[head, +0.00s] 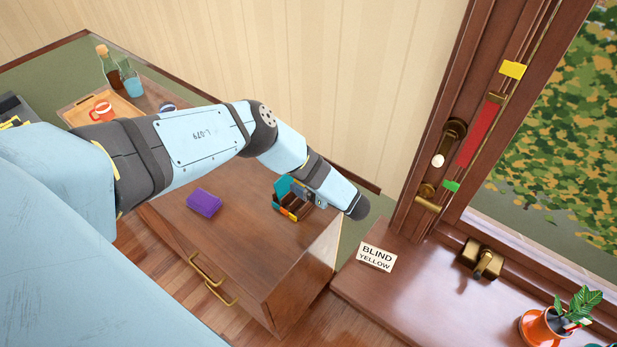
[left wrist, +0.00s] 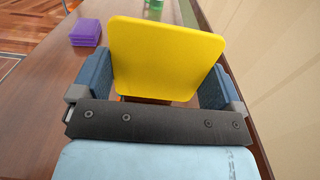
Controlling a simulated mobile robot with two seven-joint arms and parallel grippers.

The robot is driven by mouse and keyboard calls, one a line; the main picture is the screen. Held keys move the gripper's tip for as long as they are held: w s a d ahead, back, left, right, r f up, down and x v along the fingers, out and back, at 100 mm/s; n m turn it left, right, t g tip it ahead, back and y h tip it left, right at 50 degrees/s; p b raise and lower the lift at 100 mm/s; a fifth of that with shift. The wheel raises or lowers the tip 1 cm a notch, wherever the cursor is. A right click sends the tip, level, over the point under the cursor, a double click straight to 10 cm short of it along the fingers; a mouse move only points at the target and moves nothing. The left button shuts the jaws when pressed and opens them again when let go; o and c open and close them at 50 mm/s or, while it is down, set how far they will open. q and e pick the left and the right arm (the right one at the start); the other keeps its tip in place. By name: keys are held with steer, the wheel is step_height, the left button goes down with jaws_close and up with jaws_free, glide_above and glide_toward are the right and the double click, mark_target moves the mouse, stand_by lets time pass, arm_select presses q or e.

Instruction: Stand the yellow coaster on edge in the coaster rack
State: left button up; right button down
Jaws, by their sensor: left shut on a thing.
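The yellow coaster (left wrist: 166,52) is a rounded square in the left wrist view, tilted a little. My left gripper (left wrist: 153,80) is shut on it, one blue finger at each side edge. In the head view my left gripper (head: 306,194) is over the coaster rack (head: 292,205), a small brown rack on the cabinet top. Teal, green and orange pieces show at the rack. The yellow coaster is not clearly seen in the head view; my arm and gripper partly cover that spot. I cannot tell whether the coaster touches the rack. My right gripper is not in view.
A purple block or stack (head: 204,203) lies on the cabinet top (head: 245,245), left of the rack. A window sill with a sign (head: 376,257) is at the right.

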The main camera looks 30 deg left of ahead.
arm_select(q)
steer(key=shift+f+b, duration=0.5)
steer(key=shift+f, duration=0.2)
step_height(320, 180, down, 2)
steer(key=shift+f+b, duration=0.2)
steer(key=shift+b, duration=0.85)
steer(key=shift+f+b, duration=0.55)
steer(key=shift+f, duration=0.35)
steer(key=shift+f+b, duration=1.6)
steer(key=shift+f, duration=0.25)
steer(key=o, duration=0.6)
